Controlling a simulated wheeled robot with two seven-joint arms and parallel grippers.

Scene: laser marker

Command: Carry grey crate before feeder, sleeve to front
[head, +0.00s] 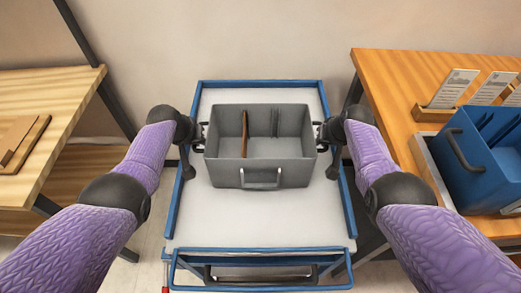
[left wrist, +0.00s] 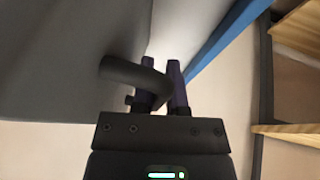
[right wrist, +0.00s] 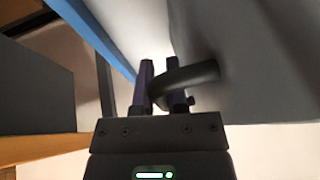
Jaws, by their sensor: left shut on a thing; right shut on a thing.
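The grey crate (head: 225,172) is upright over the white top of a blue-framed cart (head: 200,225). A pale U-shaped fitting, perhaps the sleeve (head: 261,180), is on its wall nearest me. Inside are a brown divider (head: 244,135) and dark slots. My left gripper (head: 203,136) is shut on the crate's left side handle, whose dark bar (left wrist: 130,75) shows between the fingers (left wrist: 160,88). My right gripper (head: 319,134) is shut on the right side handle (right wrist: 190,78), seen between the fingers (right wrist: 158,85). I cannot tell whether the crate touches the cart. No feeder is identifiable.
A wooden table (head: 400,75) at the right holds a blue crate (head: 480,165) and card holders (head: 437,113). A wooden shelf unit (head: 60,90) with boards stands at the left. The cart has a raised blue rim and is clear in front of the crate.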

